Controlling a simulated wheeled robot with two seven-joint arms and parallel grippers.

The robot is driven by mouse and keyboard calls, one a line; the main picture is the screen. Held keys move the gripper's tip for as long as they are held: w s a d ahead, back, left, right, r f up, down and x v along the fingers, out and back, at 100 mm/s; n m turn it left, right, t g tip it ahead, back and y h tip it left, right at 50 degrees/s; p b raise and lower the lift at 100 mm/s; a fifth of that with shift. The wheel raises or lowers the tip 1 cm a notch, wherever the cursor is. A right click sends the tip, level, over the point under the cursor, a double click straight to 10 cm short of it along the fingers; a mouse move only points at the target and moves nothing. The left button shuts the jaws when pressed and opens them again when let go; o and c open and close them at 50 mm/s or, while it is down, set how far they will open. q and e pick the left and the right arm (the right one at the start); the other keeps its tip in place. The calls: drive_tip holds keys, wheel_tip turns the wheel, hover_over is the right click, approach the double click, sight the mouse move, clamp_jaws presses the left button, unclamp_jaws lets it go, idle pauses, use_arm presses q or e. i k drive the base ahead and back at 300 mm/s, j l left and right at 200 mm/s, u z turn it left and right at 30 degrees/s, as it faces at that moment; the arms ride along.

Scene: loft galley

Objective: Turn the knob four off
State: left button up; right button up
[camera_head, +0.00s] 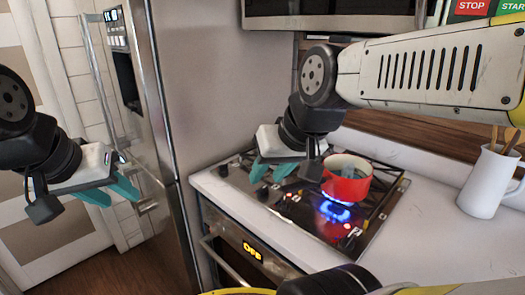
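The cooktop (372,230) is set in the white counter, with a blue flame (335,211) burning under a red pot (346,186). Dark knobs line its front edge: one at the far left (223,171), one below my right gripper (262,193), and one at the near right end (346,244). I cannot read any numbers, so which is knob four is unclear. My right gripper (271,172) has its teal fingers apart and empty, above the cooktop's left part, left of the pot; it hides part of the surface. My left gripper (117,194) is open and empty, in front of the fridge.
A steel fridge (213,85) stands at left. An oven (250,262) reading "OFF" is below the counter. A white jug (488,182) with wooden utensils stands at right. The counter between jug and cooktop is clear. A microwave (335,18) hangs above.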

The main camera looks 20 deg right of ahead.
sight(283, 207)
drive_tip(key=k+l+z, duration=0.5)
drive_tip(key=k+l, duration=0.95)
